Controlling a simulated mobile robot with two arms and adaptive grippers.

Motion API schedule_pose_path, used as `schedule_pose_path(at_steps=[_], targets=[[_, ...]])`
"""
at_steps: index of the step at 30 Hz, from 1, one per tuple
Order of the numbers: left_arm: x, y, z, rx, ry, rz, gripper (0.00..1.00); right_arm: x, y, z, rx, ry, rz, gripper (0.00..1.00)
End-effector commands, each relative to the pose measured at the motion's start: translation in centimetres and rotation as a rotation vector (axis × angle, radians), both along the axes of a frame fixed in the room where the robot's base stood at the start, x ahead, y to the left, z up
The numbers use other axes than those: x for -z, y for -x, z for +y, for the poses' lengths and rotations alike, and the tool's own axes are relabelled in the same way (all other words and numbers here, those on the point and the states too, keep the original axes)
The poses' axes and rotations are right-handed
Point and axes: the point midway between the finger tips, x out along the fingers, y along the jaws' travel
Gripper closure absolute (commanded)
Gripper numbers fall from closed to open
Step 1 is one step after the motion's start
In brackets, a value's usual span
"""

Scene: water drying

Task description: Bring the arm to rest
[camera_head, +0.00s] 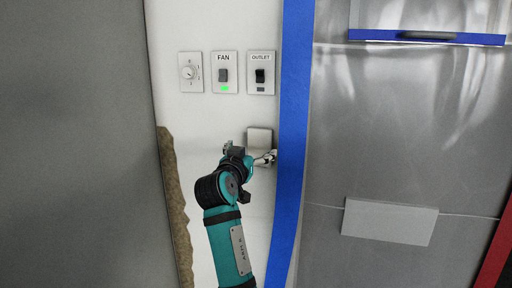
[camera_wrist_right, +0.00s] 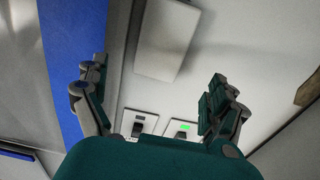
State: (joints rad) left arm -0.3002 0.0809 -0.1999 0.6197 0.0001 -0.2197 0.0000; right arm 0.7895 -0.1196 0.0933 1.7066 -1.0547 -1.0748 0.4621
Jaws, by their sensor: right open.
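My right arm, teal and black, reaches up the white wall panel from below in the head view. Its right gripper (camera_head: 248,155) is in front of a blank pale plate (camera_head: 260,140), partly covering it. In the right wrist view the right gripper (camera_wrist_right: 155,88) has its two fingers spread wide with nothing between them. The blank plate (camera_wrist_right: 167,38) appears beyond the fingertips there. I cannot tell whether a finger touches the plate or wall. My left gripper is in neither view.
Above the gripper are a dial (camera_head: 190,72), the FAN switch (camera_head: 223,74) with a lit green light, and the OUTLET switch (camera_head: 260,76). A blue strip (camera_head: 291,130) runs close to the gripper's right. A grey panel (camera_head: 75,140) stands left; a translucent sheet (camera_head: 400,120) covers the right.

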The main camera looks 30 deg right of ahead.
Motion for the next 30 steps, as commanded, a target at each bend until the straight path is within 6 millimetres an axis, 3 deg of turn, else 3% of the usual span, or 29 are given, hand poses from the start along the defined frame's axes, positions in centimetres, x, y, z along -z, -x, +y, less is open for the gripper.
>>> schedule_pose_path(at_steps=[3,9,16,19,23,27,30], targets=[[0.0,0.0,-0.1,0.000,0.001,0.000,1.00,0.1,1.5,1.8,-0.002,-0.003,-0.002,0.04],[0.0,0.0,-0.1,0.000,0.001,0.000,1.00,0.0,2.9,3.5,-0.001,0.000,0.000,0.04],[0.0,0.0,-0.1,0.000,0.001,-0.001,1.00,0.1,3.2,3.8,0.000,0.001,0.002,0.04],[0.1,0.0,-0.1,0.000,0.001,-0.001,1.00,1.6,2.3,4.2,-0.024,0.011,0.035,0.04],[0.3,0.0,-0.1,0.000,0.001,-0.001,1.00,7.3,-0.5,5.8,-0.112,0.050,0.150,0.04],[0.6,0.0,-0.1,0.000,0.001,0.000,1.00,17.2,-3.3,8.5,-0.254,0.087,0.321,0.04],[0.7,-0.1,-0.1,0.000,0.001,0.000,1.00,24.6,-4.0,10.3,-0.353,0.095,0.436,0.04]])
